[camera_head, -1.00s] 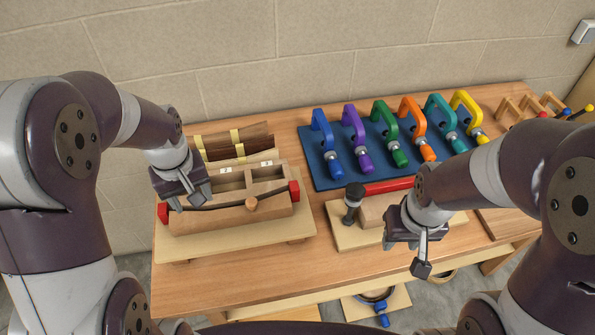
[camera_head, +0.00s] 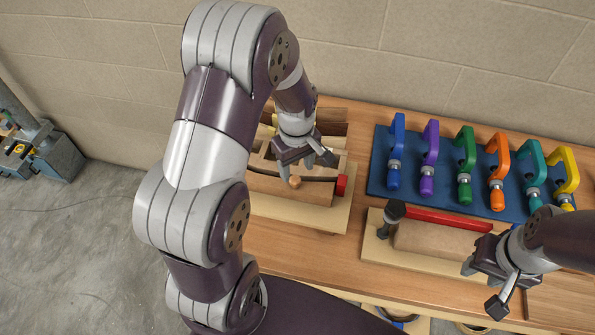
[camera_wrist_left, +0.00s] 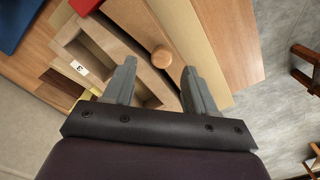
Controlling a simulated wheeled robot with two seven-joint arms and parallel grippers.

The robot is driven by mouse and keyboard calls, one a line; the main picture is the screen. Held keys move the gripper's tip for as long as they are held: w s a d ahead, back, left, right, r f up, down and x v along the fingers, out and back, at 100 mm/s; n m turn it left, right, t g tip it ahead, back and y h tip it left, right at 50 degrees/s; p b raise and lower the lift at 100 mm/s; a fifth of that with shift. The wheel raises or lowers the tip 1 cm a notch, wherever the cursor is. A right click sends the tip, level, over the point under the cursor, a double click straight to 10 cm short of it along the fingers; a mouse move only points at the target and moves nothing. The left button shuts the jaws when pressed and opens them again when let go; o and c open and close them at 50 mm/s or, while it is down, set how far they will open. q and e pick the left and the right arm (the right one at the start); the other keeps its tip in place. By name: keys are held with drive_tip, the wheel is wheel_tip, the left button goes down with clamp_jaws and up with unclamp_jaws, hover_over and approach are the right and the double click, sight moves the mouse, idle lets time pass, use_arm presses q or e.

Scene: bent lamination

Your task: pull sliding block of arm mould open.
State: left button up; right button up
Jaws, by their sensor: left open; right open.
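The arm mould is a wooden box with compartments on a pale baseboard (camera_head: 335,217). Its front block (camera_head: 315,192) carries a round wooden knob (camera_head: 295,182), and a dark curved strip lies along the block's back edge. A red end piece (camera_head: 342,185) shows at the right. My left gripper (camera_head: 306,164) is open above the mould, close to the knob. In the left wrist view the knob (camera_wrist_left: 162,56) appears between the spread fingertips (camera_wrist_left: 159,72); contact cannot be told. My right gripper (camera_head: 483,286) is open and empty over the table's right side.
A blue board (camera_head: 378,180) with several coloured clamps stands at the back right. Another wooden form (camera_head: 440,237) with a red bar (camera_head: 445,218) and a dark-headed tool (camera_head: 393,212) lies in front of it. The table (camera_head: 300,248) is clear in front of the mould.

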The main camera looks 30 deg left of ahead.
sight(295, 179)
use_arm(q)
drive_tip(key=f, duration=0.4)
drive_tip(key=shift+s+a, duration=0.1)
drive_tip(key=shift+a, duration=0.2)
drive_tip(key=shift+d, duration=0.1)
